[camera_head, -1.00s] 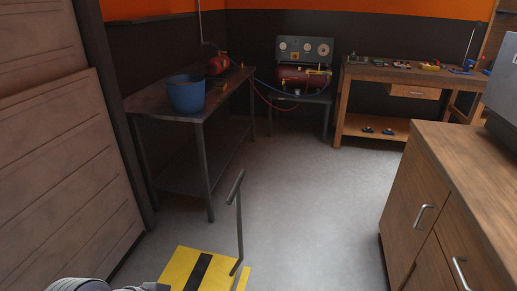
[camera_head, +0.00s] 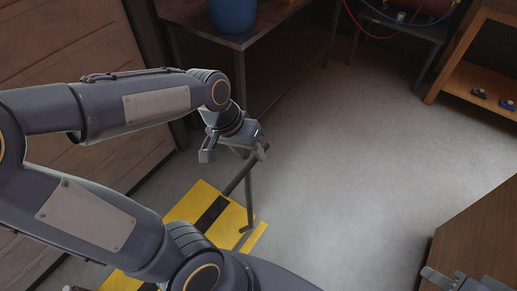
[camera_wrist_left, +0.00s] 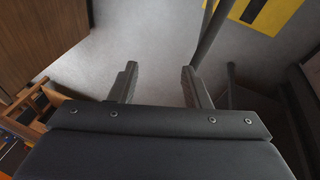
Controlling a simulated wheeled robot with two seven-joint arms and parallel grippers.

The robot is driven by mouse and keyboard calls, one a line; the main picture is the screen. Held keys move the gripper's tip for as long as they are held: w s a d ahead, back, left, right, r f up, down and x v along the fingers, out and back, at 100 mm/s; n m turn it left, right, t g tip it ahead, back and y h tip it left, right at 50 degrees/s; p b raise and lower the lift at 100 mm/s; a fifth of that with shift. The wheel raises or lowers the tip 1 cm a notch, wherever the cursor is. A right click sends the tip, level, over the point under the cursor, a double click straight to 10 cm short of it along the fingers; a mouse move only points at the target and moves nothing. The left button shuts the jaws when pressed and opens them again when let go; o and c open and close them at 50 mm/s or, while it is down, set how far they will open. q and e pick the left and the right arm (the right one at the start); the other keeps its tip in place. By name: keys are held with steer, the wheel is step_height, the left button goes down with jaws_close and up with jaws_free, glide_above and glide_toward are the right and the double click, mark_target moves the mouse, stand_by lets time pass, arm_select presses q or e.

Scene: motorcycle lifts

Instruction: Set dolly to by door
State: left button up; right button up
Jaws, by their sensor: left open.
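A dark metal T-shaped handle (camera_head: 247,195), apparently the dolly's, rises beside a yellow-and-black striped area (camera_head: 182,217) on the floor; I cannot tell whether that is a platform or a floor marking. My left gripper (camera_head: 236,150) is open and empty above it, its right finger overlapping the handle's top bar in the head view. In the left wrist view my open left fingers (camera_wrist_left: 160,84) have grey floor between them. A dark post (camera_wrist_left: 212,32) runs down behind the right finger, and the stripes (camera_wrist_left: 268,12) show top right. My right gripper (camera_head: 455,282) is partly cut off at the bottom right.
A panelled door or wall (camera_head: 85,50) is at the left. A metal table (camera_head: 240,35) with a blue bucket (camera_head: 232,14) stands behind the handle. A wooden cabinet (camera_head: 480,235) is at the right. The grey floor (camera_head: 340,160) between is clear.

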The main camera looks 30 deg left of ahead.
arm_select(q)
steer(key=w+a+f+m+g+y, duration=0.2)
steer(key=w+f+y, duration=0.3)
steer(key=w+f, duration=0.55)
steer(key=f, duration=0.2)
steer(key=a+f, duration=0.1)
steer(key=f, duration=0.1)
steer(key=w+f, duration=0.1)
steer(key=f, duration=0.1)
steer(key=shift+a, duration=0.35)
steer(key=shift+r, duration=0.1)
jaws_close()
